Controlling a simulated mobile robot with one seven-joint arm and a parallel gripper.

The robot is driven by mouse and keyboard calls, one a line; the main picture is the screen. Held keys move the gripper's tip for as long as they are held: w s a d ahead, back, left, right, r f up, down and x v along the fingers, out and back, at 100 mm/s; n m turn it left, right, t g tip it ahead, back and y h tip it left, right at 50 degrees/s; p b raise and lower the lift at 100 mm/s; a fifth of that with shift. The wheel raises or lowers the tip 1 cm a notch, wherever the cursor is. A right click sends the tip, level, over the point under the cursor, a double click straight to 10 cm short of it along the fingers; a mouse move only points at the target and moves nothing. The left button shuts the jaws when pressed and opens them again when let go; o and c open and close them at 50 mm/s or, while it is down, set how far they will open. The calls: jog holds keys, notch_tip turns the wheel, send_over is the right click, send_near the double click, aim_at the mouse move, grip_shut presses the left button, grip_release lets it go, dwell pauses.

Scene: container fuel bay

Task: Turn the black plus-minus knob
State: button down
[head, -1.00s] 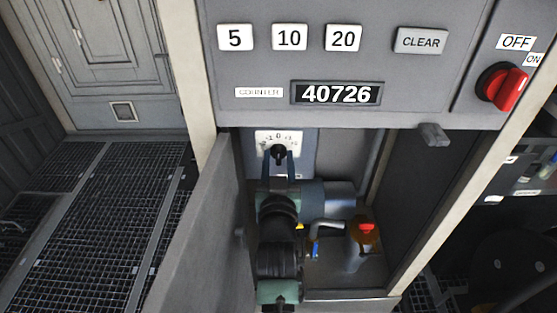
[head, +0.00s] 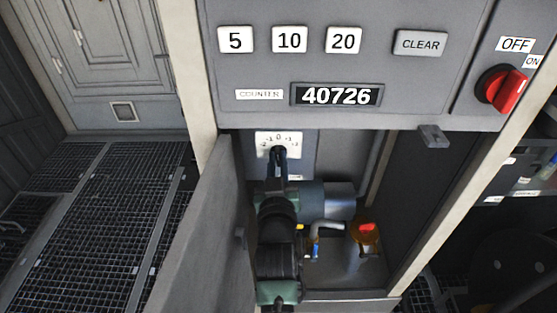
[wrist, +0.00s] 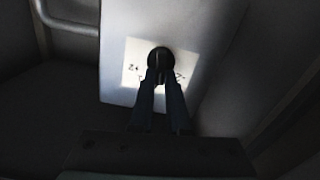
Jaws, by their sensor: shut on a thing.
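The black plus-minus knob (wrist: 159,57) sits on a white dial plate (head: 278,141) marked with numbers around 0, on a grey box inside the open compartment. In the wrist view the plate (wrist: 135,65) is partly in shadow. My gripper (wrist: 161,72) is shut on the knob, with a fingertip on each side of it. In the head view my gripper (head: 278,155) reaches up from below, and its fingers cover most of the knob. The knob's exact pointing direction is hidden by the fingers.
Above the opening is a grey panel with a counter display (head: 336,95) reading 40726, several white buttons and a red switch (head: 502,88). An open door (head: 205,225) stands left of my arm. A red-capped fitting (head: 366,229) and pipes lie to the right.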

jog(key=shift+a+f+n+p, duration=0.15)
jog(key=shift+n+p, duration=0.3)
jog(key=shift+n, duration=1.65)
jog(key=c, duration=0.9)
grip_release()
jog(key=shift+s, duration=0.15)
jog(key=s+p, duration=0.2)
jog(key=s, duration=1)
jog(key=shift+s, duration=0.4)
